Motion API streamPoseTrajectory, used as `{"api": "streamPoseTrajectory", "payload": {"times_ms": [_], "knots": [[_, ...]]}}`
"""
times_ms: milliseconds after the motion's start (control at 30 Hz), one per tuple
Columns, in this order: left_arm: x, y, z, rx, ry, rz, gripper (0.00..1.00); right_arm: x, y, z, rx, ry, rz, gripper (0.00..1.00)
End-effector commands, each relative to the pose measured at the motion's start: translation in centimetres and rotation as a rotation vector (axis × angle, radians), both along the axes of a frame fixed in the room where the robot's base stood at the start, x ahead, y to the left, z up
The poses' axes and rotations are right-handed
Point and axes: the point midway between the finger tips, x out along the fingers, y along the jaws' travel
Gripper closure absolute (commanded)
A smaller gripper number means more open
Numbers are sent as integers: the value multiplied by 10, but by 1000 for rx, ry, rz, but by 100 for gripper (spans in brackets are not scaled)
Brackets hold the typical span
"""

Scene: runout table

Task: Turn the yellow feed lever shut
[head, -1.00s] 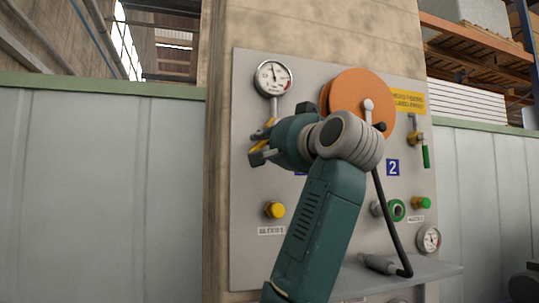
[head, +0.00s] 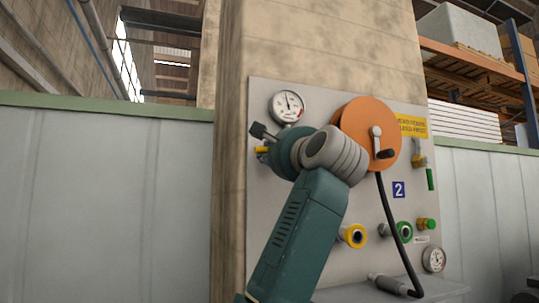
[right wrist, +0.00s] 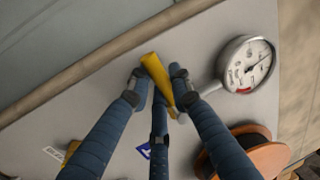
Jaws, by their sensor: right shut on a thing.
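The yellow feed lever (right wrist: 158,78) is between the fingertips of my right gripper (right wrist: 158,84) in the right wrist view. The fingers are shut on it, one on each side, and its yellow end sticks out past them. In the head view, only a small yellow piece of the lever (head: 262,149) shows at the panel's left edge, below the gauge. My right gripper (head: 265,141) is there too, and my wrist hides most of the lever and its mount. My left gripper is not in view.
The grey panel (head: 330,92) carries a round gauge (head: 287,106) close above my gripper and an orange reel (head: 358,118) to the right. A black hose (head: 388,215) hangs from the reel.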

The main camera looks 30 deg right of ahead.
Motion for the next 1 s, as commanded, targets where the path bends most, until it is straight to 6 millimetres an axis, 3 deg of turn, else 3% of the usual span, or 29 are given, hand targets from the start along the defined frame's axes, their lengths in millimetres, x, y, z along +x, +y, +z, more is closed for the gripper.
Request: {"api": "streamPoseTrajectory", "payload": {"times_ms": [167,700,733,800,1000], "knots": [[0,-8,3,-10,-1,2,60,0,1,5,47,-14,2,100],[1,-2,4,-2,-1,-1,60,-1,0,6,70,-23,1,100],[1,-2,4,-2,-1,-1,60,-1,0,6,69,-23,1,75],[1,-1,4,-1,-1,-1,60,-1,0,6,69,-23,1,61],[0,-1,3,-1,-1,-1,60,-1,0,5,68,-19,1,61]]}}
